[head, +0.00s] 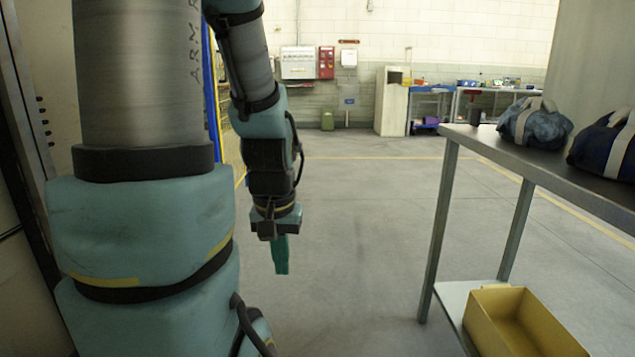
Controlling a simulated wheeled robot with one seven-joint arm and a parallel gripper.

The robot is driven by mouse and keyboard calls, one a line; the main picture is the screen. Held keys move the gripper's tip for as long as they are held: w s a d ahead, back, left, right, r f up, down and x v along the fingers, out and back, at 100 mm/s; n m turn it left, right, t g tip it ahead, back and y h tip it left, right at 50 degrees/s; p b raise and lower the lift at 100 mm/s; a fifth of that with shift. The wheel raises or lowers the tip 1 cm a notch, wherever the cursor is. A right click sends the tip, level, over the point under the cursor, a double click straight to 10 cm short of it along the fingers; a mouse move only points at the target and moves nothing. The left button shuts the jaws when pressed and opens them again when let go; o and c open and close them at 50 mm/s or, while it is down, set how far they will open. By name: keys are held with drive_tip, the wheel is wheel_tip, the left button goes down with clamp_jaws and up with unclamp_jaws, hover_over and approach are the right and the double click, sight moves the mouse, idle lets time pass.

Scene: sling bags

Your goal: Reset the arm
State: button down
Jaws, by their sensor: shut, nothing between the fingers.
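My arm stands upright at the left of the head view, with its forearm hanging down in front of the open floor. My gripper (281,256) points straight down at the end of it. Its teal fingers are together, with nothing held between them. It hangs clear of the table, well to the left of it, and touches nothing that I can see.
A metal table (483,140) stands at the right. A blue-grey sling bag (540,128) and a dark blue bag (600,150) lie on it. A yellow bin (500,322) sits on its lower shelf. The middle floor is clear. A workbench and cabinet (392,105) stand far back.

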wheel_tip(320, 180, up, 20)
drive_tip(key=p, duration=1.7)
drive_tip(key=shift+f, duration=0.1)
